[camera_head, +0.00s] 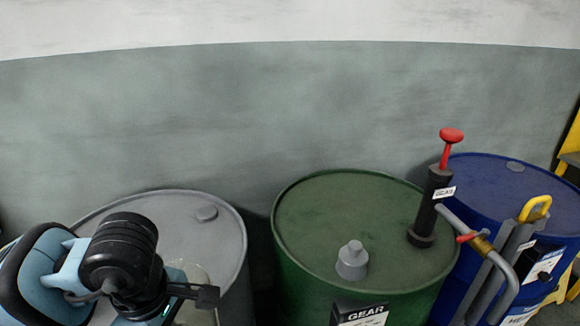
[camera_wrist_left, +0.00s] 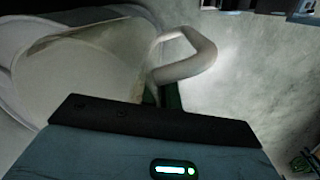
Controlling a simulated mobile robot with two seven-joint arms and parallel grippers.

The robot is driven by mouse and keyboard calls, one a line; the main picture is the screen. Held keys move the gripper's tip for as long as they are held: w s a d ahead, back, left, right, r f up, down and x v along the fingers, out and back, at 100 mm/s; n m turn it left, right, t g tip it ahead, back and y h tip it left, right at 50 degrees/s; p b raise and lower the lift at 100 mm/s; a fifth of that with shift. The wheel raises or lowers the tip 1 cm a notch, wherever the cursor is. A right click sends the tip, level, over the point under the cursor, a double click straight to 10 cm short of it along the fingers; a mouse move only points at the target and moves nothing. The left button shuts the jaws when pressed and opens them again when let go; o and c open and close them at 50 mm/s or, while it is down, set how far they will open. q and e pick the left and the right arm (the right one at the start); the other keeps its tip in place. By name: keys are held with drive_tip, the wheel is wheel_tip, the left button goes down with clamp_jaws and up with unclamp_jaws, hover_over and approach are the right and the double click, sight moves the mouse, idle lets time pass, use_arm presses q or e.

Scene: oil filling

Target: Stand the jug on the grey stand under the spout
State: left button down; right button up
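My left gripper (camera_head: 195,294) is at the lower left of the head view, in front of the grey drum. A pale translucent jug (camera_head: 196,276) shows there partly, mostly hidden behind my wrist and fingers. In the left wrist view the jug (camera_wrist_left: 85,75) fills the upper left, with its thick looped handle (camera_wrist_left: 192,60) at the fingers; the gripper looks shut on this handle, though the contact is partly hidden. The spout (camera_head: 500,262) is a bent grey pipe with a red-handled brass valve, at the right. I cannot make out the grey stand. My right gripper is not in view.
A grey drum (camera_head: 222,235) stands at left, a green drum (camera_head: 310,215) in the middle, a blue drum (camera_head: 490,180) at right. A black pump (camera_head: 430,205) with a red knob stands on the green drum. Grey bars with a yellow handle (camera_head: 535,208) stand beside the spout.

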use_arm(q)
drive_tip(key=m, duration=0.2)
drive_tip(key=a+m, duration=0.1)
drive_tip(key=m, duration=0.1)
drive_tip(key=shift+w+f+p, duration=0.15)
drive_tip(key=shift+w+p, duration=0.05)
drive_tip(key=shift+p, duration=0.15)
drive_tip(key=m, duration=0.4)
drive_tip(key=shift+w+a+f+p, duration=0.2)
drive_tip(key=shift+a+p, duration=0.1)
drive_tip(key=shift+a, duration=0.05)
drive_tip(key=m, duration=0.2)
drive_tip(key=a+m, duration=0.1)
drive_tip(key=m, duration=0.1)
drive_tip(key=shift+w+f+p, duration=0.15)
drive_tip(key=shift+f+p, duration=0.1)
drive_tip(key=shift+p, duration=0.05)
drive_tip(key=m, duration=0.3)
drive_tip(key=shift+a+f+g, duration=0.2)
drive_tip(key=shift+a+g, duration=0.1)
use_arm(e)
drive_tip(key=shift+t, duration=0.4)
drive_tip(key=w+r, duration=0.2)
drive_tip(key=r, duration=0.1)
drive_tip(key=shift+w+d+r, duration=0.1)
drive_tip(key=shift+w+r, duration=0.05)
